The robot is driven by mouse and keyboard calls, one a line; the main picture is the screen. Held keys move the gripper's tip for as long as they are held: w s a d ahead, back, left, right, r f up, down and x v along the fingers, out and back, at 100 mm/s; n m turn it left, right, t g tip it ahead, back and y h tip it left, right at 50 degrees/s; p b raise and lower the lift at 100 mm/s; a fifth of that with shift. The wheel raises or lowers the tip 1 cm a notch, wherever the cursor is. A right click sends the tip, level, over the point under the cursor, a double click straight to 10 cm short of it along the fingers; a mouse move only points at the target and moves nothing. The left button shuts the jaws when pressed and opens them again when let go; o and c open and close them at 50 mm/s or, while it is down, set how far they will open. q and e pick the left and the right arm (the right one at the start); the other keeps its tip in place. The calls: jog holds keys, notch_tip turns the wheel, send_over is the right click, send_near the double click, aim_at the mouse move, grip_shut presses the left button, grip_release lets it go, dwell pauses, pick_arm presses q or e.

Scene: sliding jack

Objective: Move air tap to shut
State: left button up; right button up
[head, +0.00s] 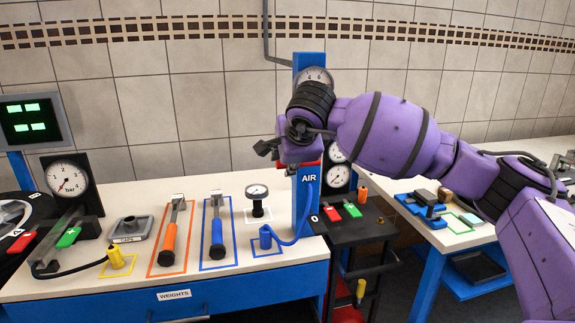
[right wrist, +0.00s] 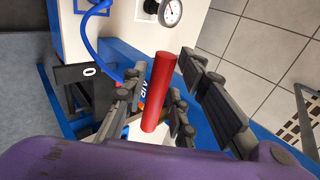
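The air tap shows as a red handle (head: 311,166) on the blue post labelled AIR (head: 309,205), mostly hidden behind my right gripper in the head view. In the right wrist view the handle is a red cylinder (right wrist: 160,92) lying between the fingers. My right gripper (head: 272,150) is at the post, at the handle's height. Its dark fingers (right wrist: 155,105) are spread to both sides of the handle, with gaps visible, so it looks open. Whether any finger touches the handle is not clear. My left gripper is not in view.
A gauge (head: 314,76) tops the post. On the white bench (head: 190,190) stand a small gauge (head: 257,199), orange- and blue-handled tools and a blue hose (head: 304,225). A dark trolley (head: 352,230) with red and green tags stands right of the post.

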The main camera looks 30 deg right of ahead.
jog(key=v, duration=1)
jog(key=shift+s, duration=0.15)
jog(key=shift+r, duration=0.15)
